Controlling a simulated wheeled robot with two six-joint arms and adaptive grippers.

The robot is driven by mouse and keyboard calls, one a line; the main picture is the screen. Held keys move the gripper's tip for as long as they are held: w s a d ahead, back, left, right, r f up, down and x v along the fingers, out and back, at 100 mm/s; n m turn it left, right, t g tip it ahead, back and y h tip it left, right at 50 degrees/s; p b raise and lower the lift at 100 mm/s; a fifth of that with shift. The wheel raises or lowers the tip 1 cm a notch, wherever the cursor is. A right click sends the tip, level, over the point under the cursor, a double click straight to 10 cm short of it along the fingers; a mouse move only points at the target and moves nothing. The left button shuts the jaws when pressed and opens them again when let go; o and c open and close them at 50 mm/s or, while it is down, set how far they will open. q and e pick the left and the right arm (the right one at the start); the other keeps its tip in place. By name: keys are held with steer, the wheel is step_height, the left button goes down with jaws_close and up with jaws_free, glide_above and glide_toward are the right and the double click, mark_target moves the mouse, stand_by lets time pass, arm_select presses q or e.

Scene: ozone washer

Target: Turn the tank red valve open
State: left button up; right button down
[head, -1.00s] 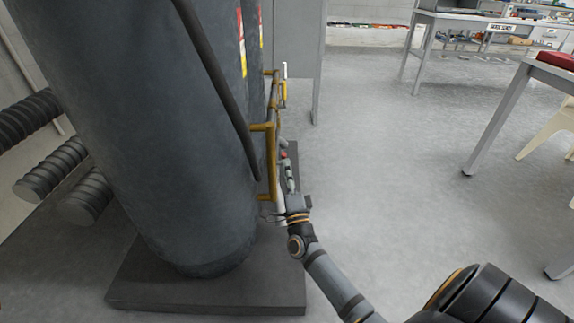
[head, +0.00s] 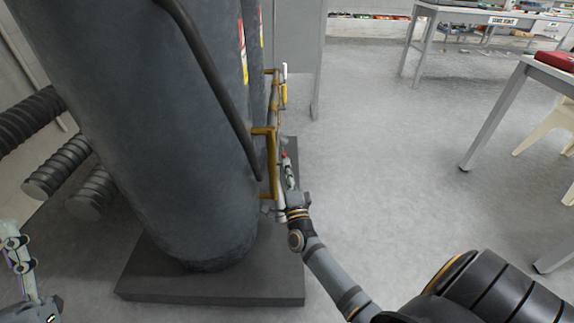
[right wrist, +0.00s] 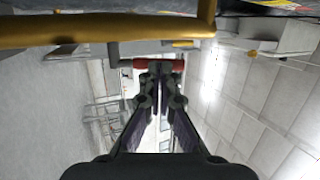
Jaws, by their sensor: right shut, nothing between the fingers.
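The tank (head: 150,130) is a large dark grey cylinder on the left of the head view. The small red valve (head: 284,155) is beside the yellow pipes at its right side, mostly hidden by my gripper. In the right wrist view the red valve handle (right wrist: 140,64) lies crosswise just beyond the fingertips. My right gripper (head: 287,163) is shut and empty, its tips at or very near the red handle; contact is unclear. It also shows in the right wrist view (right wrist: 160,76). My left gripper (head: 12,238) is at the lower left, away from the valve; its jaw state is unclear.
Yellow pipes (head: 271,165) stand close to my right gripper, and a yellow bar (right wrist: 100,30) crosses the top of the wrist view. A dark plinth (head: 210,285) carries the tank. A table (head: 500,110) stands at the right. The floor between is clear.

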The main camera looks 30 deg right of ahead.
arm_select(q)
steer(key=w+f+n+g+y+p, duration=0.3)
steer(key=f+g, duration=0.9)
steer(key=f, duration=1.3)
steer(key=s+d+f+m+g+h+p, duration=0.1)
steer(key=s+f+g+h+p, duration=0.1)
steer(key=s+f+g, duration=1.1)
steer(key=shift+s+a+r+g+y+p, duration=0.5)
steer(key=shift+s+a+r+y+p, duration=0.5)
steer(key=shift+s+r+p, duration=1.8)
step_height(320, 180, down, 7)
steer(key=w+a+p, duration=0.1)
steer(key=w+p, duration=0.1)
steer(key=p, duration=0.1)
steer(key=shift+w+a, duration=0.3)
steer(key=shift+w, duration=0.05)
arm_select(e)
steer(key=shift+w+d+r+m+g+y, duration=0.25)
steer(key=shift+w+r+g, duration=0.25)
steer(key=shift+g, duration=0.35)
steer(key=shift+w+d+r+m+g+y, duration=0.15)
steer(key=shift+w+d+r+g, duration=0.2)
steer(key=shift+r+g, duration=0.35)
steer(key=shift+a+f, duration=0.1)
steer(key=shift+f, duration=0.1)
